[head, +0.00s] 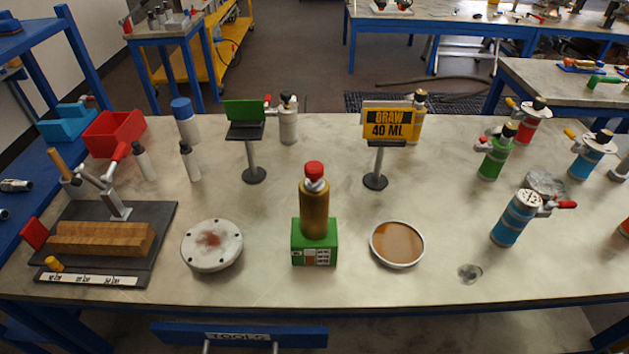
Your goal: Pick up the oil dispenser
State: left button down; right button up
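A brown-gold cylinder with a red cap (315,212) stands upright on a green box (313,243) at the middle front of the table; it looks like the oil dispenser, but no label names it. A shallow round dish of brown liquid (397,244) lies to its right. A yellow and black sign reading "DRAW 40 ML" (388,122) stands behind the dish, partly hiding another gold bottle (416,119). Neither of my grippers is in view.
A white flanged disc (212,245) lies left of the green box. A dark board with a wooden block (101,238) is at the left. A blue shaker-topped canister (515,218) and several coloured canisters stand at the right. A green stand (246,130) is behind.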

aim_at(313, 203)
jog(key=k+j+u, duration=0.15)
jog(key=j, duration=0.25)
jog(key=k+j+u, duration=0.15)
jog(key=j, duration=0.25)
jog(key=j+u, duration=0.15)
jog(key=j, duration=0.25)
